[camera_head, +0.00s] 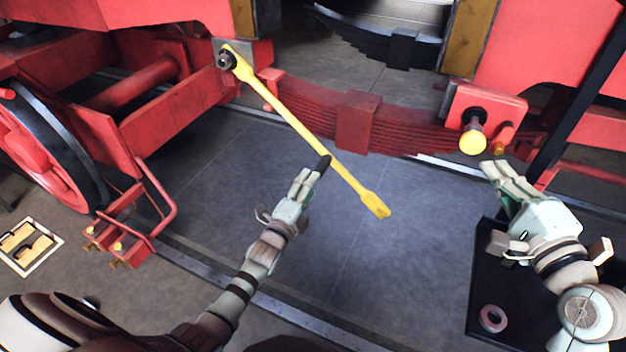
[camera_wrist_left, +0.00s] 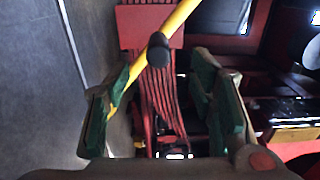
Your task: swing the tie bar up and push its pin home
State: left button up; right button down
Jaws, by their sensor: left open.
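The yellow tie bar (camera_head: 302,130) hangs at a slant from a dark pivot (camera_head: 226,60) on the red frame at upper left. Its free forked end (camera_head: 376,206) points down and right. A dark handle stub (camera_head: 323,163) sticks out from the bar; its round end (camera_wrist_left: 158,50) shows in the left wrist view. My left gripper (camera_head: 311,172) is open at the stub, which lies ahead between its fingers with no visible grip. A yellow-headed pin (camera_head: 473,142) sticks out of a red bracket at right. My right gripper (camera_head: 499,170) is just below the pin; its jaw opening is unclear.
A red leaf spring (camera_head: 357,122) lies behind the bar. A dark tray (camera_head: 480,285) with a ring (camera_head: 493,318) is at lower right, partly under my right arm. A wheel (camera_head: 40,150) and red step frame (camera_head: 135,215) stand at left. The middle floor is clear.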

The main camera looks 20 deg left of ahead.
aim_at(321, 169)
pick_arm(q)
jog(key=w, duration=0.8)
jog(key=shift+w+f, duration=0.1)
jog(key=shift+w, duration=0.05)
jog(key=shift+c, duration=0.6)
grip_shut()
jog(key=d+r, duration=0.3)
jog(key=r, duration=0.3)
jog(key=shift+d, duration=0.4)
jog(key=shift+w, duration=0.1)
